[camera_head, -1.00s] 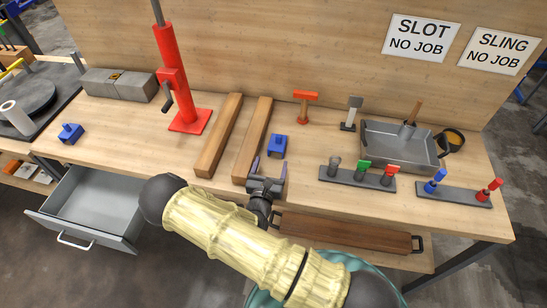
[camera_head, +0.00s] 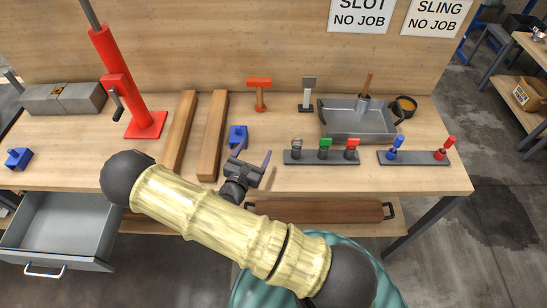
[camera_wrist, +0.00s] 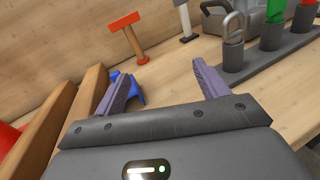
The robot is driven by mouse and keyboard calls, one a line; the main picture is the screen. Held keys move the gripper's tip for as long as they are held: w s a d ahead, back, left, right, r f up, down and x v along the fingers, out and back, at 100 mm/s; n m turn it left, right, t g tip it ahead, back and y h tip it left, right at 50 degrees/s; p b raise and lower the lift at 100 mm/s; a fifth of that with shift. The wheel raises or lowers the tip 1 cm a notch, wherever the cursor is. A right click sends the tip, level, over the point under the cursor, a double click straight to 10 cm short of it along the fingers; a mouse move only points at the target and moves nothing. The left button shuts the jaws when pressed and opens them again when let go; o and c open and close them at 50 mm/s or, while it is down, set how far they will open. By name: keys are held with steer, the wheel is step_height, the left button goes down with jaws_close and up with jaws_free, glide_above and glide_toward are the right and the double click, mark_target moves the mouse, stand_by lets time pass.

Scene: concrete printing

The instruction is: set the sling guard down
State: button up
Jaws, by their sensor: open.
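A small blue block (camera_head: 238,136) stands on the bench just right of the wooden beams; I take it for the sling guard. It also shows in the wrist view (camera_wrist: 137,92), partly hidden behind my left finger. My gripper (camera_head: 253,155) is open, its two purple fingers spread with nothing between them. In the head view it is on the near side of the blue block and slightly to its right. In the wrist view the gap between the fingertips (camera_wrist: 160,74) shows bare bench. A second, similar blue block (camera_head: 18,158) sits at the far left of the bench.
Two wooden beams (camera_head: 212,140) lie left of the gripper, with a red jack-like stand (camera_head: 146,125) beyond. A rack (camera_head: 320,158) of upright pieces and a grey tray (camera_head: 355,124) are to the right. An orange T-shaped tool (camera_head: 260,93) stands behind. An open drawer (camera_head: 60,225) juts out front left.

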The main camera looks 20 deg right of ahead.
steer(key=s+d+r+m+g, duration=0.3)
steer(key=s+d+m+g, duration=0.2)
steer(key=s+m+g, duration=0.25)
steer(key=s+d+r+m+g, duration=0.3)
steer(key=s+d+m+g, duration=0.25)
steer(key=m+g, duration=0.2)
steer(key=s+a+r+m+t+y, duration=0.3)
steer(key=a+r+m+y, duration=0.3)
steer(key=r+m+y, duration=0.4)
steer(key=shift+a+m+t+y, duration=0.25)
steer(key=shift+m+t+y, duration=0.05)
steer(key=shift+m, duration=0.8)
